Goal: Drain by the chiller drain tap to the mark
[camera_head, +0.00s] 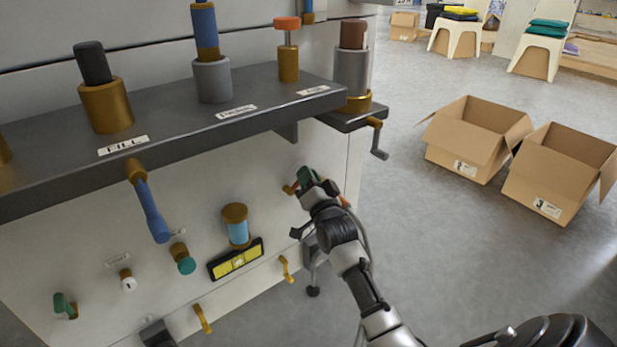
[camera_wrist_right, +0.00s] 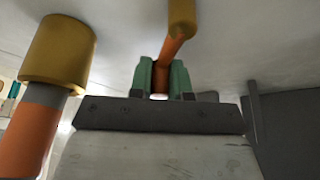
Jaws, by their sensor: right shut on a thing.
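My right gripper (camera_head: 307,180) is at the right end of the washer's pale front panel, below the dark shelf. In the right wrist view its green-tipped fingers (camera_wrist_right: 161,78) are shut on an orange lever (camera_wrist_right: 170,48) that comes off a brass stem (camera_wrist_right: 182,14). In the head view the gripper hides most of this lever (camera_head: 290,188). I cannot read a label that tells which tap it is. A gauge with blue content under a brass cap (camera_head: 235,213) is on the panel; I cannot make out a mark on it. My left gripper is not in view.
The dark shelf (camera_head: 180,130) overhangs the panel. Open cartons (camera_head: 470,135) stand on the floor to the right.

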